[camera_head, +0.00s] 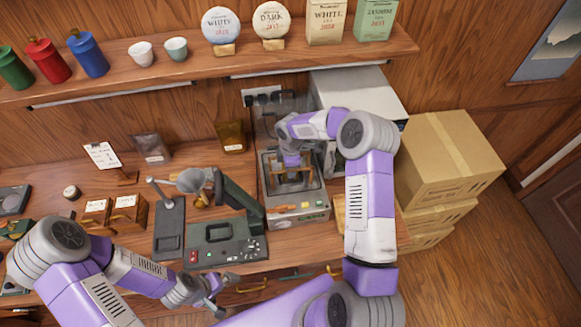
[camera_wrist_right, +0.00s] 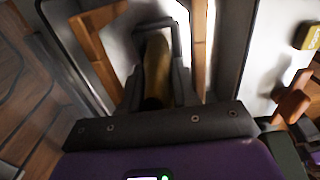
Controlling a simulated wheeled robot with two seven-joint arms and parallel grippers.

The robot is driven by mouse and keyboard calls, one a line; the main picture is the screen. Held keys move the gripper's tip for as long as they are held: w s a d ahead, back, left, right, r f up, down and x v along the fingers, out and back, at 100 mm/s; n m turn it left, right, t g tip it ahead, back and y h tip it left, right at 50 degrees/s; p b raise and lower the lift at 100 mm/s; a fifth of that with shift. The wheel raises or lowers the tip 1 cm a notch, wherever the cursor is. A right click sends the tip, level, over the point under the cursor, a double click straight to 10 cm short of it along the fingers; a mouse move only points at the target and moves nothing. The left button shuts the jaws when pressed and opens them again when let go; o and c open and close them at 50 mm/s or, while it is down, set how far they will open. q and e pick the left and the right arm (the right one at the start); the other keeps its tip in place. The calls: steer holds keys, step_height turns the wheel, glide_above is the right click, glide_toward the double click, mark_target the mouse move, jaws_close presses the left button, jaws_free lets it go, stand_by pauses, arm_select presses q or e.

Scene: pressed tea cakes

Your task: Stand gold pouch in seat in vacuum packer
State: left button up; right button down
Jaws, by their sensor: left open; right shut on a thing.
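The vacuum packer (camera_head: 300,213) stands open at the middle right of the counter, with a wooden frame (camera_head: 311,173) inside its chamber. My right gripper (camera_head: 291,161) reaches down into the chamber. In the right wrist view it is shut on the gold pouch (camera_wrist_right: 156,68), which is upright between the dark fingers. Wooden bars (camera_wrist_right: 95,45) of the frame stand on both sides of it. The pouch's lower end and its contact with the seat are hidden. My left gripper (camera_head: 222,301) is open and empty at the counter's front edge, far from the packer.
A brown-gold pouch (camera_head: 231,136) and a dark pouch (camera_head: 152,147) stand at the back of the counter. A green sealing machine (camera_head: 225,243) is just left of the packer. A white appliance (camera_head: 372,92) stands behind, with cardboard boxes (camera_head: 446,158) at right.

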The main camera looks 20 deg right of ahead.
steer(key=shift+f+b, duration=0.25)
steer(key=shift+b, duration=0.05)
steer(key=c, duration=0.8)
jaws_free()
steer(key=shift+r, duration=0.15)
steer(key=shift+r+p, duration=0.25)
steer(key=shift+p, duration=0.15)
step_height(320, 180, up, 12)
steer(key=shift+f+b, duration=0.1)
steer(key=shift+b, duration=0.4)
steer(key=shift+s, duration=0.1)
